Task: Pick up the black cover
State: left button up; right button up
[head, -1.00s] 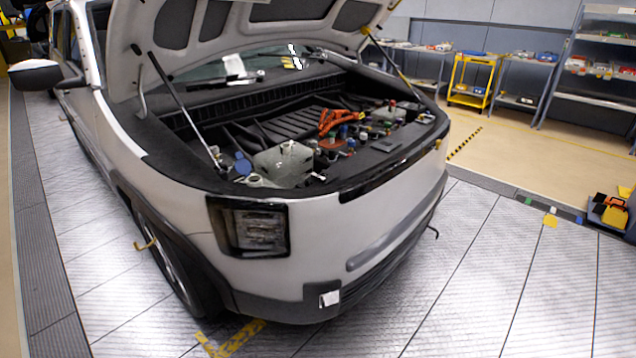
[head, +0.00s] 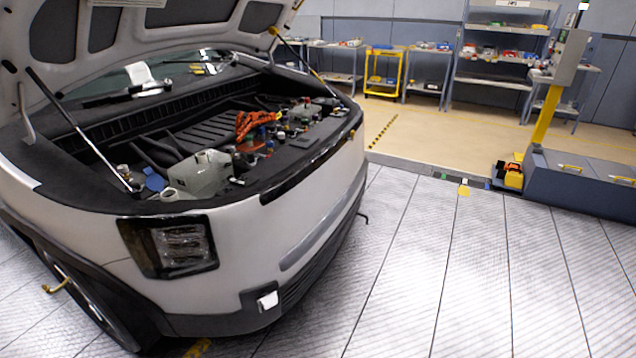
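I cannot pick out a black cover with certainty. The front compartment of the white car (head: 270,225) is open, under a raised hood (head: 110,45). A small dark flat piece (head: 303,141) lies on the black front trim; I cannot tell if it is a loose cover. A blue cap (head: 155,183) and a pale open filler neck (head: 170,194) sit at the near left corner, beside a whitish tank (head: 208,173). Neither of my grippers is in view.
Open tiled floor (head: 430,270) lies right of the car. A blue-grey cabinet (head: 585,182) stands at the right, near a yellow post (head: 545,115). A yellow cart (head: 385,72), benches and a shelf rack (head: 500,50) with several small items line the back wall.

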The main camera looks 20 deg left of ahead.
aim_at(236, 185)
jog(key=z, duration=0.4)
jog(key=i, duration=3.9)
jog(key=u, duration=3.1)
